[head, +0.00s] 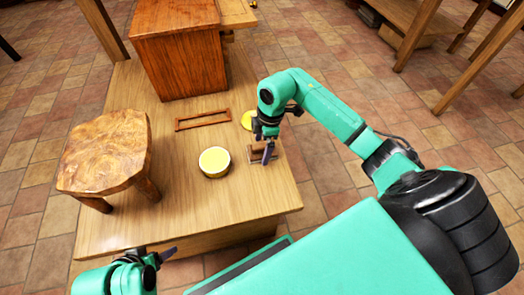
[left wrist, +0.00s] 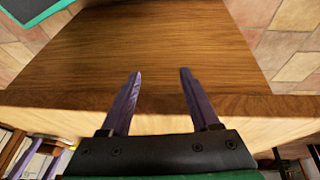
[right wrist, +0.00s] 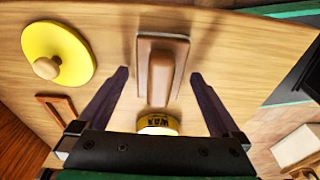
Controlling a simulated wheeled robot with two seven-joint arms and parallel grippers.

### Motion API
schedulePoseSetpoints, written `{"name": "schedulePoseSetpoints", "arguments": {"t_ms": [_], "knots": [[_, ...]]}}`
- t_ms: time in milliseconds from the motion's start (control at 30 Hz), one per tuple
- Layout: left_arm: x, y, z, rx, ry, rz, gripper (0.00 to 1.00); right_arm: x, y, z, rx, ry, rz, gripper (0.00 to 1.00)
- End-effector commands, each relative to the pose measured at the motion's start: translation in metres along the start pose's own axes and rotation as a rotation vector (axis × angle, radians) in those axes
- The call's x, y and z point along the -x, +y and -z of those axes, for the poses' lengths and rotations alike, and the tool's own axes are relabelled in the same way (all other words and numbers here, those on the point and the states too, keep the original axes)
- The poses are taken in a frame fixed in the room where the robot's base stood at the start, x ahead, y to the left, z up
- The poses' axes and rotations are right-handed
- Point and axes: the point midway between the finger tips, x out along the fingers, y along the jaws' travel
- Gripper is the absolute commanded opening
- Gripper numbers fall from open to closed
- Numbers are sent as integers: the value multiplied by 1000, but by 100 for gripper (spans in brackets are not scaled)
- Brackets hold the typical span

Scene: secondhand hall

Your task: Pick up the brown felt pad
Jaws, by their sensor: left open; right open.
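The brown felt pad (right wrist: 163,52), a small block with a raised rounded grip along its top, lies on the wooden table; in the head view the pad (head: 255,157) is partly hidden by my right gripper (head: 268,152). In the right wrist view my right gripper (right wrist: 159,75) is open, with one finger on each side of the pad's grip and gaps visible on both sides. I cannot tell the height between fingers and pad. My left gripper (left wrist: 160,73) is open and empty near the table's front edge, and in the head view it (head: 166,256) is at the bottom left.
A yellow wax tin (head: 214,162) stands left of the pad. A yellow lid with a knob (right wrist: 58,55) and a thin brown frame (head: 202,120) lie beyond it. A wooden stool (head: 104,152) stands at left, a wooden cabinet (head: 178,55) at the back. The table's front is clear.

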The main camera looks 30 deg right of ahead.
Motion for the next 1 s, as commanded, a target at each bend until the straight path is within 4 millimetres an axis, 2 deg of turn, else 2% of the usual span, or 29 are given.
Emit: {"name": "schedulePoseSetpoints", "arguments": {"t_ms": [67,100,167,200,333,367,633,767,867,933,1000], "knots": [[1,0,0,0,-1,0,62,1,0,0,0,0,0,100],[1,0,0,0,-1,0,62,1,0,0,0,0,0,96],[1,0,0,0,-2,0,62,1,0,0,0,0,0,73],[1,0,0,0,-2,1,62,1,0,0,0,0,0,58],[1,0,0,0,-2,1,62,1,0,0,0,0,0,8],[1,0,0,0,-2,1,62,1,0,0,0,0,0,5],[2,-1,-1,0,-9,3,62,5,0,1,0,1,-2,5],[17,-7,-5,11,-62,24,62,20,1,3,0,0,-3,5],[36,-16,-13,28,-136,52,62,44,2,6,1,0,-6,5],[54,-24,-20,46,-205,76,62,69,2,10,1,1,-7,5],[29,-27,-25,50,-216,80,62,97,2,14,1,0,-7,5]]}}
